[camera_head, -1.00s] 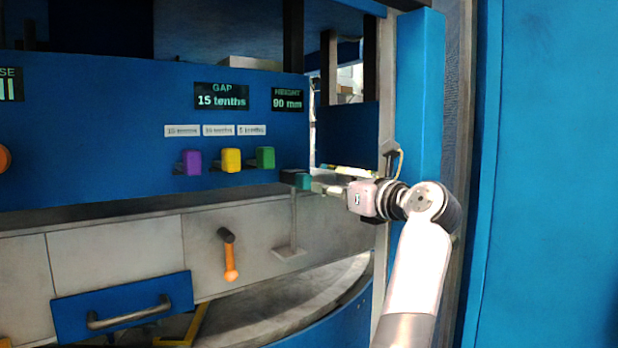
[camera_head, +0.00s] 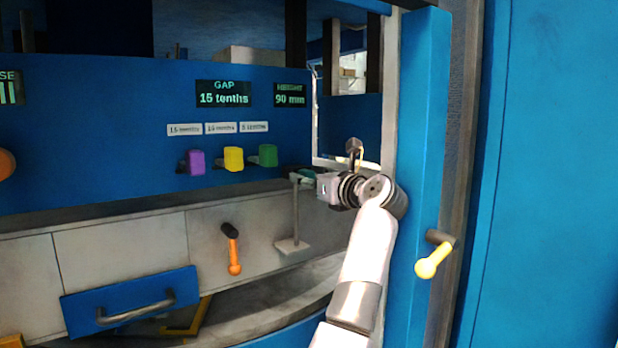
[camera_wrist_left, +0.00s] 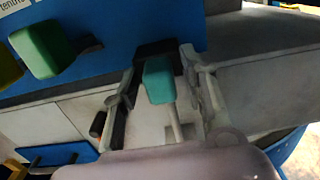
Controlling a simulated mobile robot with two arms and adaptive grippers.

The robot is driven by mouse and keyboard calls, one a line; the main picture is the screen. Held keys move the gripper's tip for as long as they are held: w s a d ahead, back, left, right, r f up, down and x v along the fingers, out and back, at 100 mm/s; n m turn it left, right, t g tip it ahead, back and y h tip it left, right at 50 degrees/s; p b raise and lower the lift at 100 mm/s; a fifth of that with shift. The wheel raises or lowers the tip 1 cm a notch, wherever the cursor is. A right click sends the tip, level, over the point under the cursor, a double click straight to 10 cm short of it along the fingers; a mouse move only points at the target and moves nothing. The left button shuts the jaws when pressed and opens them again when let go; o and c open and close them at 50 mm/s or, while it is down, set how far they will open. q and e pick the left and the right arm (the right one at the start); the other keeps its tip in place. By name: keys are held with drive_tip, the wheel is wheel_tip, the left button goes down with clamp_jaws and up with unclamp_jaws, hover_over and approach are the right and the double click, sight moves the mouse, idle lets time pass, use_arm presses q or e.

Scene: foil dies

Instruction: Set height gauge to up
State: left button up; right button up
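The height gauge stands on the pale ledge as a thin post (camera_head: 295,215) on a flat base. Its teal head (camera_head: 306,175) is partly hidden by my left gripper (camera_head: 311,180) in the head view. In the left wrist view the teal head (camera_wrist_left: 158,80) lies between the two fingers of my left gripper (camera_wrist_left: 163,65). The fingers are apart, with visible gaps on both sides of the head. The height display (camera_head: 290,95) reads 90 mm. My right gripper is not in view.
Purple (camera_head: 196,162), yellow (camera_head: 233,158) and green (camera_head: 267,155) knobs stick out of the blue panel left of the gauge. An orange-handled lever (camera_head: 233,255) is below. A yellow-handled lever (camera_head: 434,262) is right of my arm. A blue drawer (camera_head: 130,304) is lower left.

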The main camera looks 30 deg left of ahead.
use_arm(q)
clamp_jaws()
drive_tip(key=shift+r, duration=0.1)
idle(0.5)
